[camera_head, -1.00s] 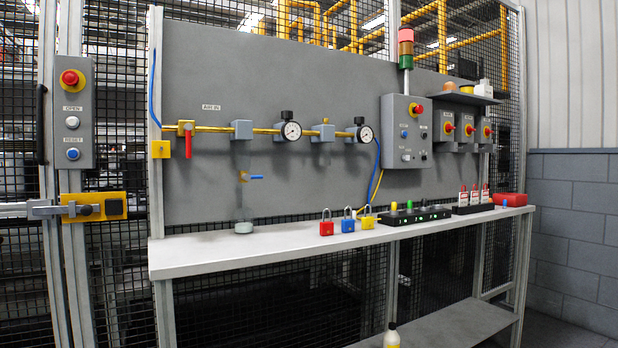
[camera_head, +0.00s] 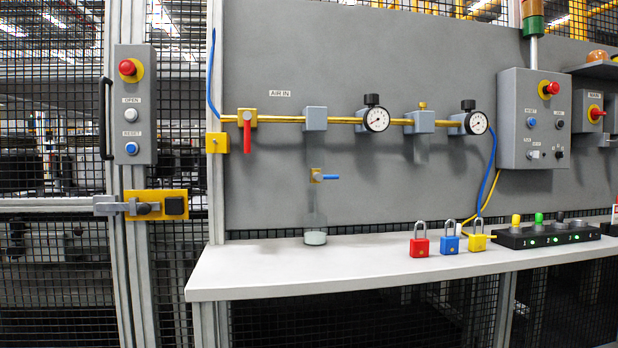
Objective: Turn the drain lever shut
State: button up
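A small brass drain valve with a blue lever (camera_head: 331,178) is on the grey panel, below the brass air line and above a clear bottle. The blue lever lies level and points right. The clear bottle (camera_head: 315,237) stands on the bench under the valve with pale liquid at its bottom. A red lever (camera_head: 247,136) hangs straight down from the brass valve near the AIR IN label. My gripper does not show in this view.
Red (camera_head: 419,246), blue (camera_head: 450,244) and yellow (camera_head: 477,243) padlocks stand on the pale bench (camera_head: 260,275), right of the bottle. A black box (camera_head: 548,236) is farther right. A fence post with a button box (camera_head: 134,103) and yellow latch (camera_head: 176,207) stands left. The bench front is clear.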

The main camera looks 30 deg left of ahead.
aim_at(318, 176)
jog(key=u, duration=0.6)
jog(key=i, duration=0.55)
jog(key=u, duration=0.65)
